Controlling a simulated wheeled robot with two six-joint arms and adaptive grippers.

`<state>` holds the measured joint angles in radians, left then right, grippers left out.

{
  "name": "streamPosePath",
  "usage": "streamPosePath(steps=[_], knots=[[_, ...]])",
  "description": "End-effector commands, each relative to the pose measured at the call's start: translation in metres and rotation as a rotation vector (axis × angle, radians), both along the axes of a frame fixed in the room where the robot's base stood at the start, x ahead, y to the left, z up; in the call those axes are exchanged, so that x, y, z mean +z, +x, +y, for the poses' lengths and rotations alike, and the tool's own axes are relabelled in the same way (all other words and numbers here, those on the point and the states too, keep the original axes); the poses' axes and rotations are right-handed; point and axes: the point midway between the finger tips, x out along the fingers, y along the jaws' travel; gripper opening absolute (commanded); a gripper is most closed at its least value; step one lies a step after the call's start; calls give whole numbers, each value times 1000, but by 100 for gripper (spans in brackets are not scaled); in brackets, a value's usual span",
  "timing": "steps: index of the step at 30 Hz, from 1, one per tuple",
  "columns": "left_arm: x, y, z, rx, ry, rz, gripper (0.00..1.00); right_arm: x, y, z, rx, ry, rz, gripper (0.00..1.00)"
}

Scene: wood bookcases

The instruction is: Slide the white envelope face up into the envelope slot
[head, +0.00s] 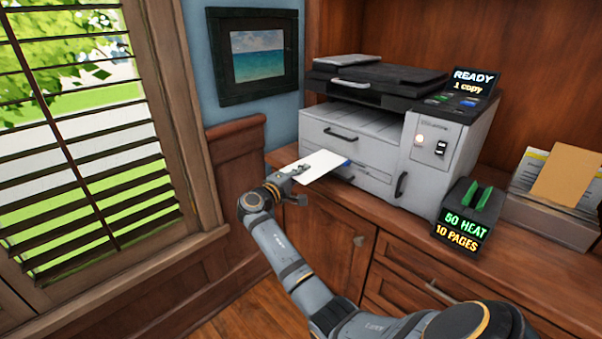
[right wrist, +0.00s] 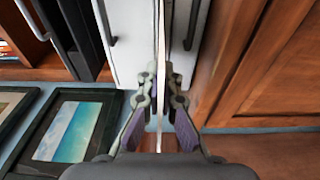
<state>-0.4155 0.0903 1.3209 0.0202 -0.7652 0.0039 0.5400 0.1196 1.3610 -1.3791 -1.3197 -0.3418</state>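The white envelope (head: 322,166) is in my right gripper (head: 298,170), held by its near left end. It lies nearly flat above the counter, in front of the printer's lower left front. In the right wrist view the envelope (right wrist: 160,45) shows edge-on as a thin pale strip between the fingers of my right gripper (right wrist: 160,92), which are shut on it. A small blue patch (head: 346,163) shows at its far end; I cannot tell whether it belongs to the envelope or the printer. The envelope slot cannot be made out clearly. My left gripper is not in view.
The printer (head: 385,130) stands on the wooden counter (head: 400,228). A black box with green tabs (head: 470,212) and a paper tray (head: 553,213) are to its right. A framed sea picture (head: 258,55) and a shuttered window are at left.

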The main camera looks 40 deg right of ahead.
Motion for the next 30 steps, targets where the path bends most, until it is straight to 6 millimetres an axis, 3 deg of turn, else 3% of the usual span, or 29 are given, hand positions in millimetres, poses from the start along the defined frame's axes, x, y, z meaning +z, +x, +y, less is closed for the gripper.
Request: streamPosePath(steps=[30], knots=[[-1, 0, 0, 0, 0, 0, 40, 0, 2, -26, 0, 0, 0, 0]])
